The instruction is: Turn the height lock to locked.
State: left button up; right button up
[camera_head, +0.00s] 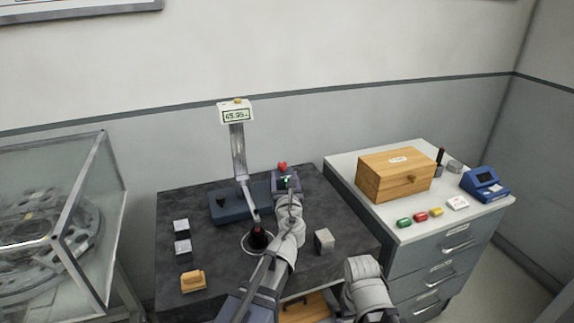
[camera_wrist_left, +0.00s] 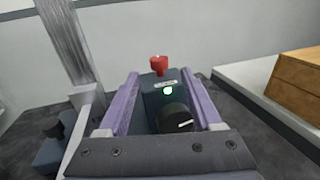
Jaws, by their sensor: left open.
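A dark control box (camera_wrist_left: 157,97) with a red button (camera_wrist_left: 159,64) on top, a small label, a lit green lamp (camera_wrist_left: 168,90) and a black round knob (camera_wrist_left: 178,119) with a white pointer line shows in the left wrist view. The pointer lies nearly level, tilted slightly. The label is too small to read. My left gripper (camera_head: 287,180) is open, its two purple fingers on either side of the box and knob; I cannot tell whether they touch. In the head view the red button (camera_head: 282,167) shows just beyond the gripper, and the knob is hidden.
A gauge column (camera_head: 238,150) with a display (camera_head: 236,115) stands left of the gripper on the dark table (camera_head: 210,270). A grey block (camera_head: 324,241) and several small blocks lie on the table. A cabinet (camera_head: 430,230) with a wooden box (camera_head: 395,178) stands right.

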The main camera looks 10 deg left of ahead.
aim_at(283, 168)
pick_arm(q)
jog(key=x, duration=0.7)
jog(key=shift+w+a, duration=0.1)
jog(key=shift+w, duration=0.15)
jog(key=shift+s, duration=0.1)
grip_shut()
